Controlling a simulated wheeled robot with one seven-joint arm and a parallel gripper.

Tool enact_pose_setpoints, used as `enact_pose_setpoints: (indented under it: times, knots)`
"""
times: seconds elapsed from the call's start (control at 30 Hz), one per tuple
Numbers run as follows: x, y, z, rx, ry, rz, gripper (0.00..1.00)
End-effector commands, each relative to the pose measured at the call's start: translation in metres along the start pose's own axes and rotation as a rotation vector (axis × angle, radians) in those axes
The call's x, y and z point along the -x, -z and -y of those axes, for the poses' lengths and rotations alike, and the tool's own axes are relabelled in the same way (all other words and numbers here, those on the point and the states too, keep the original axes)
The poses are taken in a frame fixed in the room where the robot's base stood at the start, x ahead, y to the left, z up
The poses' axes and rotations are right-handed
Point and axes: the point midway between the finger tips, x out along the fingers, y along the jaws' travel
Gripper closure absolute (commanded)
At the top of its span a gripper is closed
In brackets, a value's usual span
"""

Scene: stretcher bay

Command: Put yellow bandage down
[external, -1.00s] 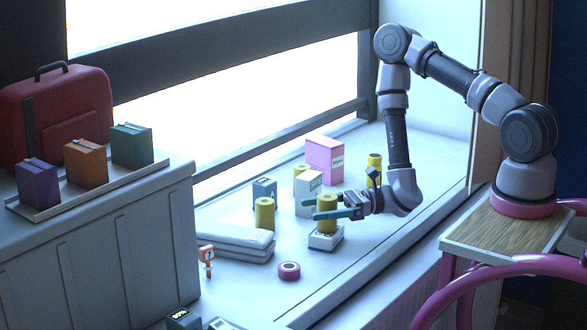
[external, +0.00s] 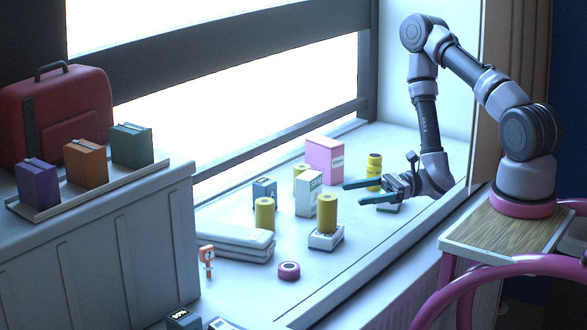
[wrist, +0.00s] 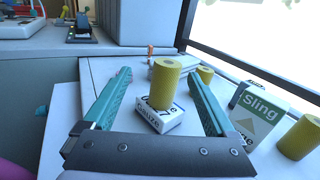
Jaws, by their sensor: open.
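A yellow bandage roll (external: 327,213) stands upright on top of a small white gauze box (external: 325,241) on the white sill. In the wrist view the same yellow bandage (wrist: 166,84) rests on the gauze box (wrist: 160,117), ahead of my gripper. My gripper (external: 354,193) is open and empty, to the right of the bandage and apart from it. Its two teal fingers point toward the bandage, one on each side of it in the wrist view. Two other yellow rolls stand on the sill, one front left (external: 264,214) and one farther back (external: 300,176).
A white and green sling box (external: 308,193), a pink box (external: 324,158) and a blue box (external: 264,189) stand behind the bandage. A yellow bottle (external: 374,166) stands behind my gripper. A pink ring-shaped roll (external: 289,271) lies in front. The front right sill is clear.

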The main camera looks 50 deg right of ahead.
Motion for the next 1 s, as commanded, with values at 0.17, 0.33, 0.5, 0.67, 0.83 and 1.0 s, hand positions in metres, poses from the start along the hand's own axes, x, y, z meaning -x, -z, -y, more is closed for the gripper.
enact_pose_setpoints:
  times: [0.17, 0.33, 0.5, 0.67, 0.83, 1.0]
  knots:
    - [-0.006, -0.064, -0.016, 0.178, -0.259, 0.013, 0.09]
    - [0.001, -0.112, -0.04, 0.355, -0.509, -0.036, 0.09]
    - [0.019, -0.148, -0.061, 0.554, -0.726, -0.141, 0.09]
    - [0.042, -0.175, -0.071, 0.757, -0.884, -0.282, 0.09]
    - [0.069, -0.204, -0.071, 0.994, -0.987, -0.468, 0.09]
    - [0.096, -0.239, -0.062, 1.244, -1.011, -0.674, 0.09]
